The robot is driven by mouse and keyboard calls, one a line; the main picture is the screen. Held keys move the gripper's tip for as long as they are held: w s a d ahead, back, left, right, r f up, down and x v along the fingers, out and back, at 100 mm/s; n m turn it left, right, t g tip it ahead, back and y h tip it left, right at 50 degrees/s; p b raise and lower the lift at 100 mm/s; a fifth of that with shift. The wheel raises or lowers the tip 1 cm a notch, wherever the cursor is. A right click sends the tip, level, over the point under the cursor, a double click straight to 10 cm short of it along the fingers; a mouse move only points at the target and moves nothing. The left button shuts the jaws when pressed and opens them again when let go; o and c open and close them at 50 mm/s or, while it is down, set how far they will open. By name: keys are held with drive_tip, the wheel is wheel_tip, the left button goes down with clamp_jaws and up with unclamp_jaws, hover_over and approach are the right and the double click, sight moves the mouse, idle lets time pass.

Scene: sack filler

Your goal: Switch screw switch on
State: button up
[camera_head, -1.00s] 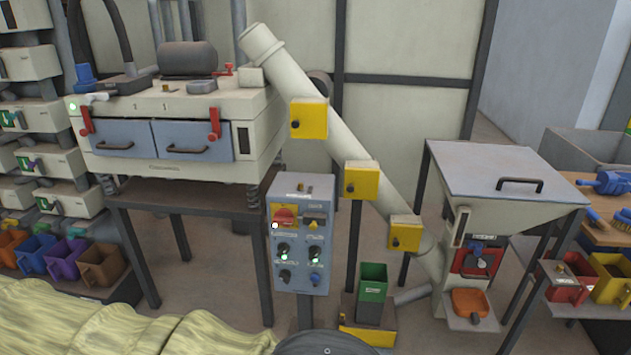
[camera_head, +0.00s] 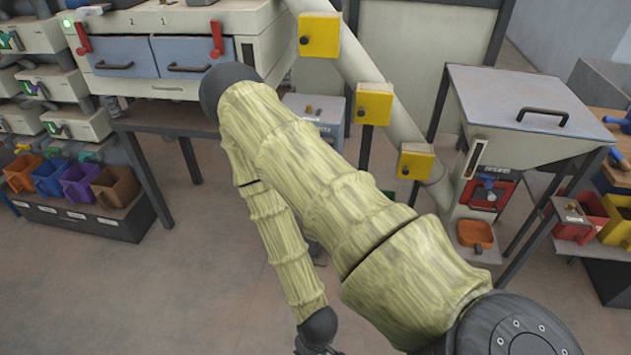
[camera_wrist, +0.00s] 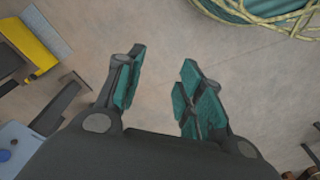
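The grey control panel (camera_head: 322,106) that carries the switches stands left of the slanted screw tube. My arm covers most of its face in the head view, so only its top edge and upper right part show. The screw switch cannot be made out. In the wrist view, a blue-grey surface with a dark blue round part (camera_wrist: 6,155) shows at the lower left; it may be part of the panel. My gripper (camera_wrist: 161,72) is open and empty, its teal finger pads apart above bare floor. In the head view it is mostly cut off at the bottom edge.
The slanted tube (camera_head: 365,70) with yellow boxes runs down to the hopper (camera_head: 520,100) on the right. Floor is open at lower left.

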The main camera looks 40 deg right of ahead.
drive_tip(key=w+d+f+t+h+b, duration=0.1)
drive_tip(key=w+f+t+b, duration=0.25)
drive_tip(key=w, duration=0.55)
drive_tip(key=w+f+n+t+b, duration=0.1)
drive_tip(key=w+f+t+b, duration=0.2)
drive_tip(key=w, duration=0.6)
drive_tip(key=w+d+f+t+h+b, duration=0.1)
drive_tip(key=w+f+t+b, duration=0.15)
drive_tip(key=w+b, duration=0.45)
drive_tip(key=w+d+r+m+h+b, duration=0.1)
drive_tip(key=w+d+r+h+b, duration=0.2)
drive_tip(key=w+d, duration=0.9)
drive_tip(key=w+d+r+m+t+h+b, duration=0.1)
drive_tip(key=w+d+r+h+b, duration=0.1)
drive_tip(key=w+d+h+b, duration=0.7)
drive_tip(key=w+d, duration=0.3)
drive_tip(key=d, duration=0.3)
drive_tip(key=shift+w+r+m+t+b, duration=0.3)
drive_tip(key=shift+w+r+m+b, duration=0.05)
drive_tip(key=shift+w+r+m, duration=0.05)
clamp_jaws()
